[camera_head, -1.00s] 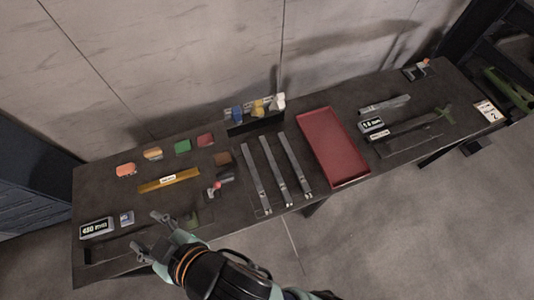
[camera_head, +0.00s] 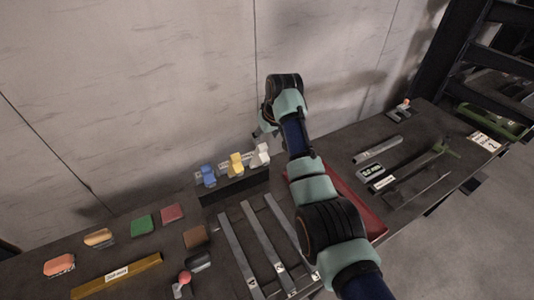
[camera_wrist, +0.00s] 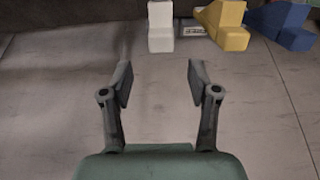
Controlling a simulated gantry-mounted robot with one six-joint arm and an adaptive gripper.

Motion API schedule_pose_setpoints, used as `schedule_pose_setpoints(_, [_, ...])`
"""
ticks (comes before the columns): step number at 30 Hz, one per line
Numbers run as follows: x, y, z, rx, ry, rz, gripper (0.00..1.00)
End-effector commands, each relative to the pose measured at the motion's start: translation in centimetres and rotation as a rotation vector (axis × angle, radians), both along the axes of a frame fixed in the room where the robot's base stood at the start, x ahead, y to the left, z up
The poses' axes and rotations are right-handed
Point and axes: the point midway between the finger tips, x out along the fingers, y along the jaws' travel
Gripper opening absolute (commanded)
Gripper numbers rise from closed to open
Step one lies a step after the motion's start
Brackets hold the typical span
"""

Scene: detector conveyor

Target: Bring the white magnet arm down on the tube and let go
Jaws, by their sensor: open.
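The white magnet arm (camera_head: 260,154) is the right-hand one of three coloured blocks on a dark stand at the back of the bench. It also shows at the top middle of the wrist view (camera_wrist: 161,27). My gripper (camera_wrist: 160,85) is open and empty, with the white arm beyond the gap between its fingers and apart from them. In the head view my gripper (camera_head: 260,131) is beside the stand, mostly hidden by my wrist. A grey, labelled cylindrical end (camera_wrist: 193,31) shows between the white and yellow blocks; I cannot tell whether it is the tube.
Yellow (camera_head: 236,164) and blue (camera_head: 208,175) blocks stand left of the white one on the dark stand (camera_head: 234,187). Several grey numbered strips (camera_head: 262,240) lie in front. My arm partly covers the red tray (camera_head: 372,222). A grey bar (camera_head: 378,150) lies farther right.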

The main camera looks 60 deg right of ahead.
Motion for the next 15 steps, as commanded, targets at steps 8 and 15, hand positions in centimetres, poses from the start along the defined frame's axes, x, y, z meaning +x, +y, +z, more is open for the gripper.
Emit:
schedule_pose_setpoints(8, [0.4,-0.4,-1.6,0.006,0.004,-0.001,0.6])
schedule_pose_setpoints(15, [1.8,-1.4,-5.8,0.004,0.003,-0.001,0.6])
